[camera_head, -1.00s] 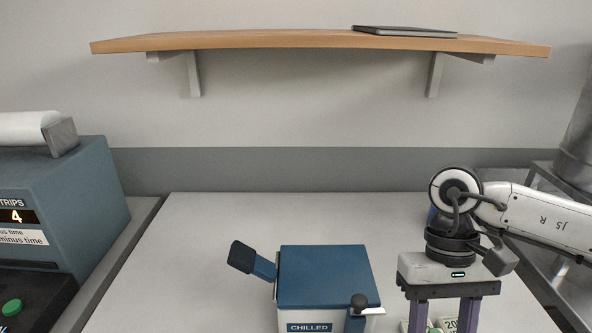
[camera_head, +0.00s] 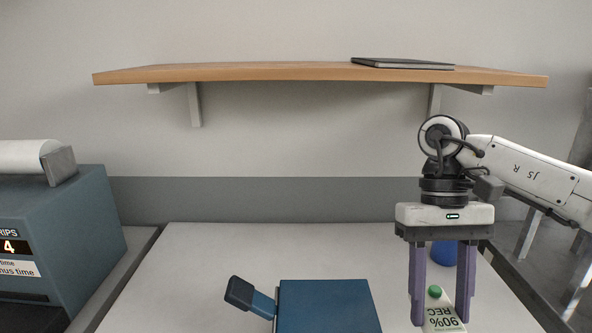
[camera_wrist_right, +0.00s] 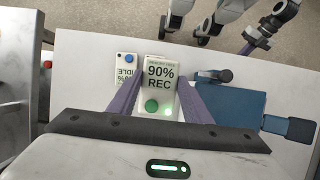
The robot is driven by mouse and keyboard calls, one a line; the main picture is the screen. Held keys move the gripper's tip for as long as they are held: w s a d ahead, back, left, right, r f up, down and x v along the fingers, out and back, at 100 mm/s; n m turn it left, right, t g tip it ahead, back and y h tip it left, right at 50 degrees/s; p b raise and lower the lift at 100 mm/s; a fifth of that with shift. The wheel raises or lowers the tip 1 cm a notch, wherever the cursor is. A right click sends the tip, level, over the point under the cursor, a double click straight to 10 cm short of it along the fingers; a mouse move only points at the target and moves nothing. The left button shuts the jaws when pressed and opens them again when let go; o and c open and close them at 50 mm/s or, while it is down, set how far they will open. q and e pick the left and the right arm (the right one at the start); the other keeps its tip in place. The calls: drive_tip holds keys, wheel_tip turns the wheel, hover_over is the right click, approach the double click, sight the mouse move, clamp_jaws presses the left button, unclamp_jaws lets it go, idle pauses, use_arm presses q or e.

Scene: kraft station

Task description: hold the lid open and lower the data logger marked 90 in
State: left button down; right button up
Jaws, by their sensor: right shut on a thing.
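The data logger marked 90% REC (camera_head: 441,318) is white with a green button. My right gripper (camera_head: 440,318) is shut on it, pointing down at the right of the table. In the right wrist view the logger (camera_wrist_right: 161,74) sits between the purple fingers, its label readable. The chilled box's blue lid (camera_head: 327,306) is down, to the left of this gripper, with a dark-ended handle (camera_head: 240,293) at its left side. The lid also shows in the right wrist view (camera_wrist_right: 222,106). My left gripper (camera_wrist_right: 254,46) shows small at that view's top; its jaws are unclear.
A second logger reading IDLE (camera_wrist_right: 126,66), with a blue button, lies beside the held one in the wrist view. A blue object (camera_head: 443,253) stands behind my right gripper. A blue-grey machine (camera_head: 70,235) is at left.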

sight(429, 289)
drive_tip(key=w+r, duration=0.5)
wheel_tip(429, 289, down, 4)
drive_tip(key=shift+d+r+b, duration=0.1)
drive_tip(key=shift+d+b, duration=0.05)
drive_tip(key=shift+b, duration=0.5)
drive_tip(key=shift+f, duration=0.5)
idle(0.9)
